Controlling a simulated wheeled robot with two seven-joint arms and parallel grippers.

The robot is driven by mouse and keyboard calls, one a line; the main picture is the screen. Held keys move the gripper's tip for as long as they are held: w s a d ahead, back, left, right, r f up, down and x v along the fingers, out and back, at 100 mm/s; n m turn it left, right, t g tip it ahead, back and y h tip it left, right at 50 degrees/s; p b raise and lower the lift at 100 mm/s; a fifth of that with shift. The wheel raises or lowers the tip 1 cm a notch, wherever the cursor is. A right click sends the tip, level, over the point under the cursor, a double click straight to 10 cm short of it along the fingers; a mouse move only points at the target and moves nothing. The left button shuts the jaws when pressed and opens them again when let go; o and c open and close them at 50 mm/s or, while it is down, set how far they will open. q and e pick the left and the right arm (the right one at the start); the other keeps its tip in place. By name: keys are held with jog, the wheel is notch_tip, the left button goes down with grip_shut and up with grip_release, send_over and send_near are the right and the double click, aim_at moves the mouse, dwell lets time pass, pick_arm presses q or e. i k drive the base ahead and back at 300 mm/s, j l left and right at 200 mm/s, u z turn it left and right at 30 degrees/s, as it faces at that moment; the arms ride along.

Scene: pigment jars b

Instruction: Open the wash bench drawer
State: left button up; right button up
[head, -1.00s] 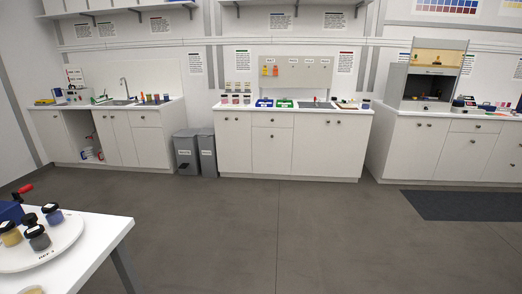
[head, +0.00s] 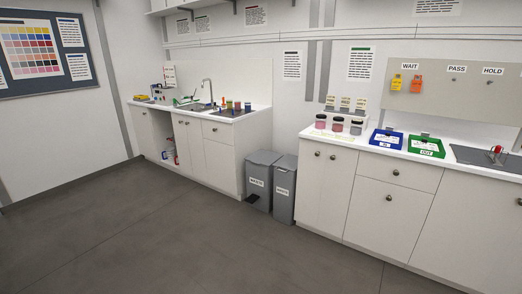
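The wash bench (head: 197,152) stands against the back wall at the left, with a sink (head: 200,106) and a tall faucet (head: 208,90) on its top. Its drawer (head: 220,133) is at the upper right of the front, above a cupboard door, and looks shut. A small dark knob (head: 215,129) is on the drawer front. Neither of my grippers is in view.
Two grey bins (head: 260,180) stand on the floor just right of the wash bench. A second bench (head: 385,205) with jars, a blue tray (head: 386,139) and a green tray (head: 426,146) is at the right. The grey floor (head: 130,225) before the wash bench is clear.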

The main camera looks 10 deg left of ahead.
aim_at(223, 132)
jog(key=i+j+u, duration=0.2)
jog(key=i, duration=0.45)
jog(key=i+u, duration=0.25)
jog(key=i, duration=0.4)
jog(key=i+u, duration=0.2)
jog(key=i, duration=0.45)
jog(key=i+l+u, duration=0.25)
jog(key=i, duration=0.4)
jog(key=i+j, duration=0.05)
